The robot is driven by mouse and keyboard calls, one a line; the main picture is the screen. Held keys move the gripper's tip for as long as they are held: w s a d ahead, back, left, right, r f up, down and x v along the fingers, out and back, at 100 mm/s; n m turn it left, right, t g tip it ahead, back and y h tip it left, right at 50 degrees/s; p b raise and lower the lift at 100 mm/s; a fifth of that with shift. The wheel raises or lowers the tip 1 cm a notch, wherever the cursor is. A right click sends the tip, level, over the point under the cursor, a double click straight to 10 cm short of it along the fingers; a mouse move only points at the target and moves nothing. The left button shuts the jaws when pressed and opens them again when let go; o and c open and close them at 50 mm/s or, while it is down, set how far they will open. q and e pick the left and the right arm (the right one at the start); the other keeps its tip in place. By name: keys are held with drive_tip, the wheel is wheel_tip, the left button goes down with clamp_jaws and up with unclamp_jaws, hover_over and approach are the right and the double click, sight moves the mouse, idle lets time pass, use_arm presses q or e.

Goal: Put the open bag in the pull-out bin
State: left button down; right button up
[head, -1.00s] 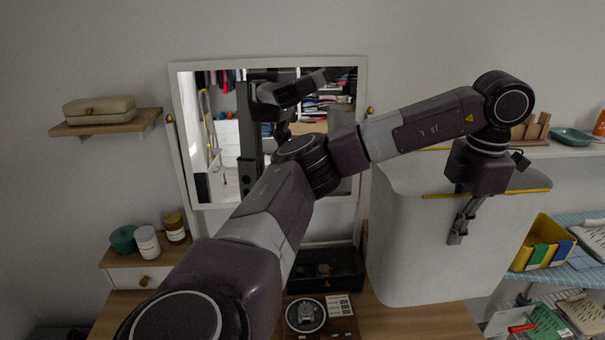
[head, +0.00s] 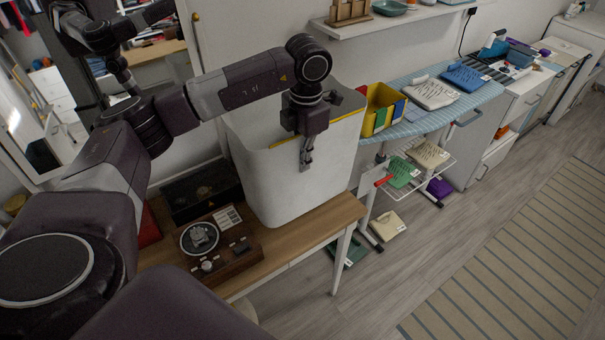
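The open bag (head: 265,180) is a tall, pale, wide-mouthed container with yellow strips at its rim. It stands or hangs upright at the right end of the wooden table; I cannot tell whether its base touches. My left gripper (head: 306,160) points down at its near rim, with finger parts showing outside the front wall. It looks closed on the rim, but the inner side is hidden. A light grey cabinet front (head: 476,140) with a bar handle stands beyond the ironing board and may be the pull-out bin; I cannot tell. My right gripper is out of view.
A record player (head: 205,240) and a dark box (head: 203,190) sit on the wooden table. The ironing board (head: 430,115) carries folded clothes and a yellow bin (head: 381,108). A wall shelf (head: 400,15) is above. The floor (head: 455,240) at right is open, with a striped rug (head: 530,250).

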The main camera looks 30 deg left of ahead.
use_arm(q)
drive_tip(key=shift+f, duration=0.65)
drive_tip(key=shift+f+p, duration=0.3)
drive_tip(key=shift+f, duration=0.4)
wheel_tip(320, 180, down, 4)
drive_tip(key=shift+r+p, duration=0.1)
drive_tip(key=shift+p, duration=0.4)
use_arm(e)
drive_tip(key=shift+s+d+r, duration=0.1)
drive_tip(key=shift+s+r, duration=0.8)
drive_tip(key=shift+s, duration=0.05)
use_arm(q)
drive_tip(key=shift+f, duration=0.25)
drive_tip(key=c, duration=2.2)
unclamp_jaws()
drive_tip(key=shift+r, duration=0.1)
drive_tip(key=shift+o, duration=0.2)
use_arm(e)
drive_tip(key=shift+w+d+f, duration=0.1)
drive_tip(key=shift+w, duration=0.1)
